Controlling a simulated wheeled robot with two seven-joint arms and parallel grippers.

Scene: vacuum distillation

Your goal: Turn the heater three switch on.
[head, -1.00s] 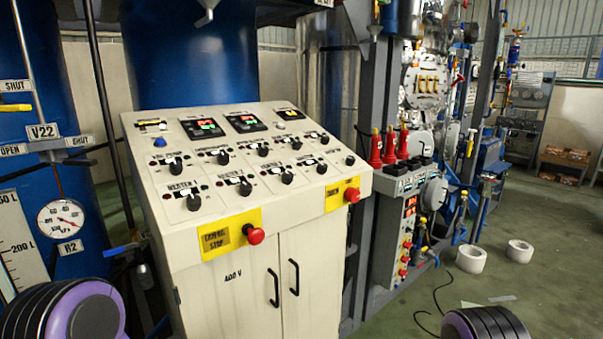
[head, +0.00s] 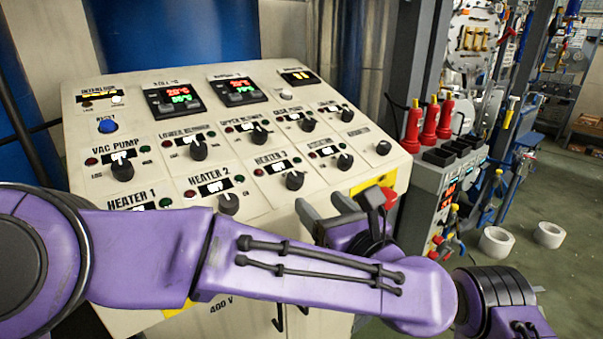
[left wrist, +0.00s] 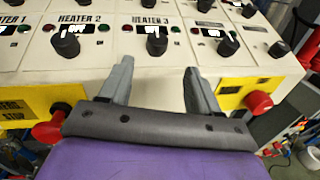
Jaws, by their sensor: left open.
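The heater 3 switch is a black rotary knob (head: 295,180) on the sloped cream control panel (head: 150,190), under a "HEATER 3" label with a red and a green lamp. In the left wrist view the same knob (left wrist: 157,44) sits ahead of the fingers, roughly midway between them. My left gripper (head: 325,208) is open and empty, just in front of the panel's lower edge and below the knob, apart from it. In the left wrist view its two grey fingers (left wrist: 157,85) point toward the knob. My right gripper does not show.
The heater 2 knob (head: 228,203) is to the left, and another knob (head: 345,161) is to the right. A red emergency button (left wrist: 258,102) on a yellow plate is close to the right finger; another red button (left wrist: 48,130) is at the left.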

